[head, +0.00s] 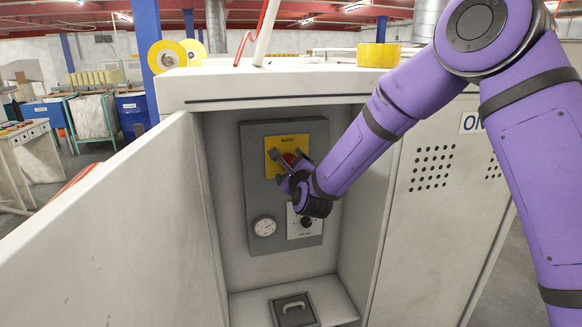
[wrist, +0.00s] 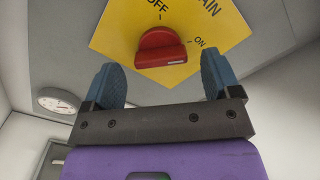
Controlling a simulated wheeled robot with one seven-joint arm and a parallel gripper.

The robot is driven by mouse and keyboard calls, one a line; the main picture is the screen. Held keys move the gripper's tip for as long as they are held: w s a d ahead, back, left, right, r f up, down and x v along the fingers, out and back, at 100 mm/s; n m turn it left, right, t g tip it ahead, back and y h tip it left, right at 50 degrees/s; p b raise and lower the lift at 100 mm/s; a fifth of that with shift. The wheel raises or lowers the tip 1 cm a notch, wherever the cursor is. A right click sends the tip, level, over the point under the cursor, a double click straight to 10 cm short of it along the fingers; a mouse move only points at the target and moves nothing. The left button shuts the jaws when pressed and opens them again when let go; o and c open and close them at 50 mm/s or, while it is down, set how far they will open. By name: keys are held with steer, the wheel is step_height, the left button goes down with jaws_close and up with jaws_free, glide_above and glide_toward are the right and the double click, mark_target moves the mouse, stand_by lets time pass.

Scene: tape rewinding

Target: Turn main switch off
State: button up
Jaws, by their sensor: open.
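The main switch is a red rotary knob (wrist: 162,47) on a yellow plate (wrist: 115,35) marked MAIN, OFF and ON. In the wrist view its bar lies roughly crosswise, and a white mark shows at its right end, on the ON label's side. In the head view the knob (head: 290,158) is partly hidden by my gripper (head: 286,168). My gripper is open and empty in front of the plate. In the wrist view its two blue fingers (wrist: 160,82) stand left and right of the knob, apart from it by what I can see.
The plate sits on a grey panel (head: 255,192) inside an open white cabinet. A round gauge (head: 264,226) and a black dial (head: 306,222) are below. The open door (head: 110,235) stands left; the cabinet's right wall is close to my arm. A handled hatch (head: 293,309) lies at the bottom.

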steer(key=shift+w+a, duration=0.1)
steer(key=shift+w, duration=0.45)
steer(key=c, duration=0.9)
